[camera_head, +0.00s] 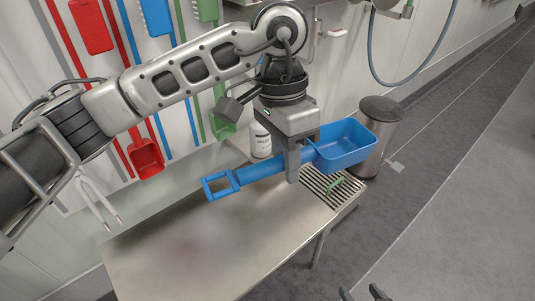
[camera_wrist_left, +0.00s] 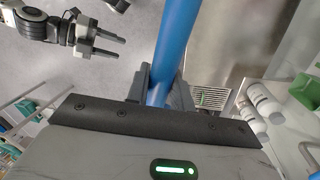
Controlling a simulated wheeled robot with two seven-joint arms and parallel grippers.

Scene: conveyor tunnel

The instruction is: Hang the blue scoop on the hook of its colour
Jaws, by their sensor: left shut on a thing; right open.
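The blue scoop (camera_head: 346,145) is held above the steel table in the head view, its bowl to the right and its open square handle end to the left. My left gripper (camera_head: 292,168) is shut on its handle. The blue handle (camera_wrist_left: 174,45) runs up between the fingers in the left wrist view. My right gripper (camera_head: 365,294) is empty and open at the bottom edge of the head view; it also shows in the left wrist view (camera_wrist_left: 105,42). Blue strips (camera_head: 129,32) run down the wall. I cannot make out a free blue hook; my arm covers part of the wall.
A red scoop (camera_head: 146,158) and a green scoop (camera_head: 222,126) hang on the wall. A white bottle (camera_head: 260,140) stands at the back of the steel table (camera_head: 190,245). A grate (camera_head: 323,184) with a green object is at its right end. A bin (camera_head: 378,125) stands beyond.

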